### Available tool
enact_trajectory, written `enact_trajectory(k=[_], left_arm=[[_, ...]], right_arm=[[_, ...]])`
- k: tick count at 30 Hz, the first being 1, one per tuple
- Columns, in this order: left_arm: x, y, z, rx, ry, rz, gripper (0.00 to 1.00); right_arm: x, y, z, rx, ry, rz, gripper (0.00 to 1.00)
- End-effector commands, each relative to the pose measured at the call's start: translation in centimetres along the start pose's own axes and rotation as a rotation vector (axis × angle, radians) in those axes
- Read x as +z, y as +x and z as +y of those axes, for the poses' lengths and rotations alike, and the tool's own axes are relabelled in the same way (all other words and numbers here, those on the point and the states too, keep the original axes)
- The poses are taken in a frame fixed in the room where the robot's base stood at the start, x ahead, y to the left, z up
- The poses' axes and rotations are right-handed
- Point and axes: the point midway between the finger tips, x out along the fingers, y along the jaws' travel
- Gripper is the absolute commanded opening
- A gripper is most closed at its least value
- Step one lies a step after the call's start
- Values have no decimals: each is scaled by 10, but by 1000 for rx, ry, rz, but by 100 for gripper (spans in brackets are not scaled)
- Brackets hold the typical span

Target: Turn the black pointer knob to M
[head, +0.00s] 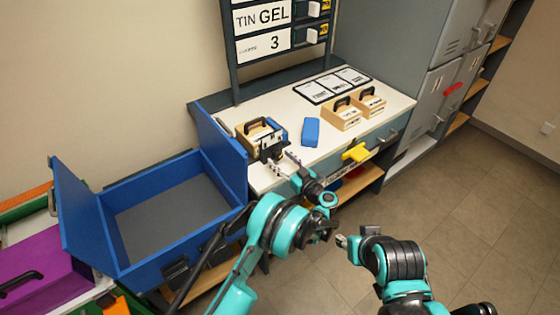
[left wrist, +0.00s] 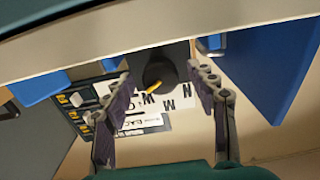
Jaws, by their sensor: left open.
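The black pointer knob (left wrist: 160,70) shows in the left wrist view, with a yellow pointer mark (left wrist: 153,87) on its lower side. A white plate (left wrist: 183,92) beside it bears dark letters. An M-shaped letter is right of the mark, and another M- or W-shaped letter is close below it. My left gripper (left wrist: 161,74) is open, with one finger on each side of the knob; contact is not visible. In the head view my left gripper (head: 281,156) is at the bench's left front, and the knob cannot be made out. My right gripper (head: 343,241) is low over the floor, its jaw state unclear.
The white bench (head: 395,104) holds a wooden block with blue parts (head: 256,131), a blue block (head: 311,132) and two wooden boxes with handles (head: 342,115). An open blue crate (head: 190,240) stands left. A yellow handle (head: 356,153) sticks out in front.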

Motion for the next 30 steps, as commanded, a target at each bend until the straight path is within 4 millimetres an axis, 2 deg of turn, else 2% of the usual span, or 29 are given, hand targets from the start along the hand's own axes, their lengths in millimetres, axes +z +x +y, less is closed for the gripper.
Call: enact_trajectory(k=[3,11,14,17,18,30], left_arm=[[0,9,-1,-1,0,0,57],[-1,10,0,1,0,1,57],[-1,10,0,1,-1,1,36],[-1,10,0,1,-1,1,10],[-1,10,0,1,-1,1,8],[0,10,0,0,-58,1,8]], right_arm=[[2,2,0,0,0,0,40],[1,2,0,0,0,0,40],[1,2,0,0,0,0,40],[1,2,0,0,0,0,40],[1,2,0,0,0,0,40],[4,5,0,0,0,0,40]])
